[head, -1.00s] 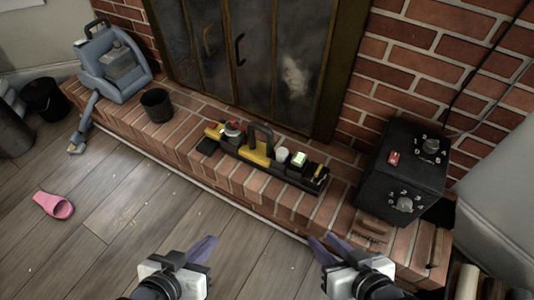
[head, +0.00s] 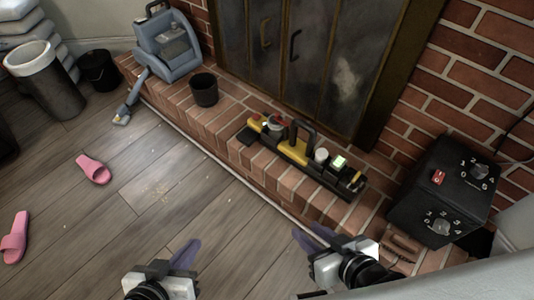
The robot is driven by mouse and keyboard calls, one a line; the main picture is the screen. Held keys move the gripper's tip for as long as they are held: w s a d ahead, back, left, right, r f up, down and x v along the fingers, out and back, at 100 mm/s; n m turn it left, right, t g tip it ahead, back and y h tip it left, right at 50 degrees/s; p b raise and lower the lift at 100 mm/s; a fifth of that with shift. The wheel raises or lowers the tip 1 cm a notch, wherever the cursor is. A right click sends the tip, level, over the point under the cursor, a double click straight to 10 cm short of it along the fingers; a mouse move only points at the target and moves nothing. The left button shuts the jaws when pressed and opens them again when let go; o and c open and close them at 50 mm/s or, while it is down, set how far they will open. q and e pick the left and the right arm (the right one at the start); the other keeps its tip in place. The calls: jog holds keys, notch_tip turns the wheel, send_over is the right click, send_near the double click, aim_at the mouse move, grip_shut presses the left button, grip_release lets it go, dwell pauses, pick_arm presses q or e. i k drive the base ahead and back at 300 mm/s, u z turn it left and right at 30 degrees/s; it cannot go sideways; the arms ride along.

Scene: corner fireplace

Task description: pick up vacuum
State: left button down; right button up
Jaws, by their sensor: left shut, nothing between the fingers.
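A blue-grey vacuum (head: 165,45) stands upright at the upper left, on the far left end of the brick hearth. Its hose and nozzle (head: 123,115) hang down to the wooden floor. My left gripper (head: 187,252) is low in the view over the floor, shut and empty, well apart from the vacuum. My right gripper (head: 308,240) is near the front edge of the hearth, also far from the vacuum. Its fingers are seen edge-on, so its opening is unclear; I see nothing held in it.
On the hearth are a dark cup (head: 204,91), a black and yellow tool caddy (head: 290,148) and a black box with dials (head: 440,195). Bins (head: 45,85) stand at the left. Pink slippers (head: 93,169) lie on the otherwise open floor.

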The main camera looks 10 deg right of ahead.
aim_at(300, 155)
jog(key=u, duration=0.55)
jog(key=i, duration=1.3)
jog(key=z, duration=1.65)
